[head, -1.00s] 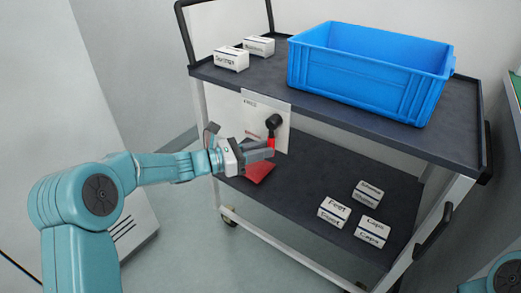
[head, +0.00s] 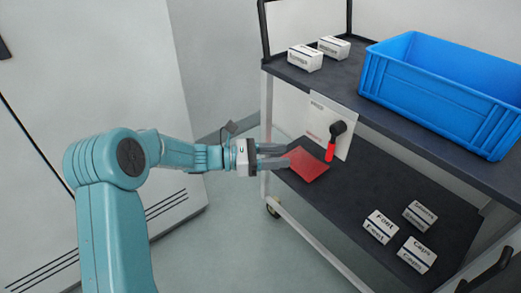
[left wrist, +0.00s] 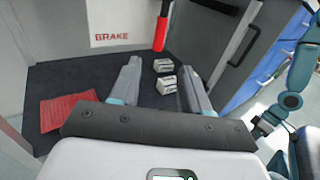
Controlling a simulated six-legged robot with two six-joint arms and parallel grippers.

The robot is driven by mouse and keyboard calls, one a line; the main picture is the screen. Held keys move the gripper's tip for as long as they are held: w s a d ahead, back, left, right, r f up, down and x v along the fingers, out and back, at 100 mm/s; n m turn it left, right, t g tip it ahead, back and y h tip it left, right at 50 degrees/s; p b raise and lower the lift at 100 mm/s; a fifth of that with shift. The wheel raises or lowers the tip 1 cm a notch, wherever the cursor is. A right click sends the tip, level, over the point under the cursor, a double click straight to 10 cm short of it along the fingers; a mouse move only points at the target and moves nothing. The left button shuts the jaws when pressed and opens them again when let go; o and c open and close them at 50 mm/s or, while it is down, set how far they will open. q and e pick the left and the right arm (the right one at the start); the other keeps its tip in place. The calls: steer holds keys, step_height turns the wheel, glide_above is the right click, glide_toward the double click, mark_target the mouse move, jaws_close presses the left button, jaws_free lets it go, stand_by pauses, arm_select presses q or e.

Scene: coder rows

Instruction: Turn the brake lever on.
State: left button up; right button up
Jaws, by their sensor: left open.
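The brake lever (head: 331,149) has a black pivot and a red handle hanging down, slightly tilted, on a white panel (head: 347,112) on the cart. In the left wrist view the red handle (left wrist: 160,34) shows at the top, beside the panel's word BRAKE (left wrist: 110,37); its pivot is out of that view. My left gripper (head: 287,156) is open and empty, left of the handle and apart from it. Its spread fingers (left wrist: 162,68) point toward the handle in the left wrist view.
A red sheet (head: 307,164) lies on the cart's lower shelf (head: 355,215), near my left fingers. Several labelled white boxes (head: 380,226) stand farther right there. The upper shelf (head: 345,79) overhangs, bearing a blue crate (head: 435,92) and two white boxes (head: 305,58).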

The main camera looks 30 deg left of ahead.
arm_select(q)
steer(key=p+v, duration=0.1)
steer(key=v, duration=0.4)
stand_by(0.3)
